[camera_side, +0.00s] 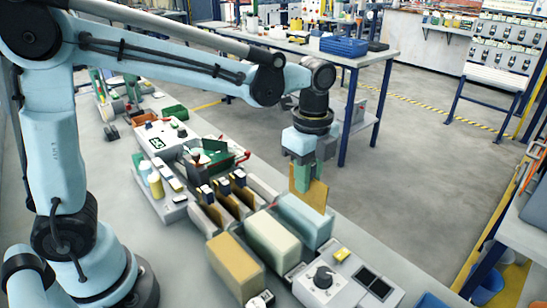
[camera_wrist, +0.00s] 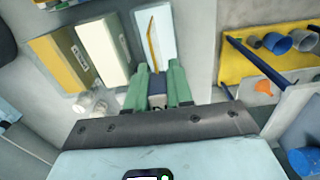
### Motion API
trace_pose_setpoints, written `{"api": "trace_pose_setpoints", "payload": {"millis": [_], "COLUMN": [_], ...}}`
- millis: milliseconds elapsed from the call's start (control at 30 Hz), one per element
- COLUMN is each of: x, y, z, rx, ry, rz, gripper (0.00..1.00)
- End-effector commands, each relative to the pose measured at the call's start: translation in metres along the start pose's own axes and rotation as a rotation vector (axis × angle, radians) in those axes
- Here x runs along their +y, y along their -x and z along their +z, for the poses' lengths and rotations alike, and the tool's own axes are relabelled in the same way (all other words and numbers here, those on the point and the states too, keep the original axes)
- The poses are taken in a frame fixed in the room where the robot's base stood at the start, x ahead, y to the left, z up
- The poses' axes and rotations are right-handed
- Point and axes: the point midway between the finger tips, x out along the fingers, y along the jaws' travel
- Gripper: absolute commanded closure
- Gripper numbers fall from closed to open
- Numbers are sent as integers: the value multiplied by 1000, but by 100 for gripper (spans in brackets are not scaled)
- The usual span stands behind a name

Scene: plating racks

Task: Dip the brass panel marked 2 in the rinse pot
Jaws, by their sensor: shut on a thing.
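My gripper (camera_side: 302,178) is shut on a brass panel (camera_side: 317,196), which hangs upright below the green fingers. The wrist view also shows the green fingers (camera_wrist: 158,85) and the panel, edge-on, as a thin brass strip (camera_wrist: 152,47). The panel is over the pale blue pot (camera_side: 296,222), also in the wrist view (camera_wrist: 166,30). I cannot tell whether its lower edge is inside the pot. No number is readable on the panel. A cream pot (camera_side: 272,246) and a tan-yellow pot (camera_side: 236,268) stand left of the blue one. No pot label is readable.
A rack (camera_side: 203,212) left of the pots holds several panels with dark, pale-topped grips (camera_side: 223,187). A control box with a knob (camera_side: 323,277) stands in front of the pots. A green board (camera_side: 215,150) and small parts clutter the bench behind the rack.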

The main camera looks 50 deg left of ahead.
Motion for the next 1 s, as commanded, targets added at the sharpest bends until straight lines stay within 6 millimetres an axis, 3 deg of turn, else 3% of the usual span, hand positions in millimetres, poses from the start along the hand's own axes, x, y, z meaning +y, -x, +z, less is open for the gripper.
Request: {"api": "trace_pose_setpoints", "payload": {"millis": [1000], "x": [0], "y": [-42], "z": [0], "rx": [0], "ry": [0], "rz": [0], "gripper": [100]}}
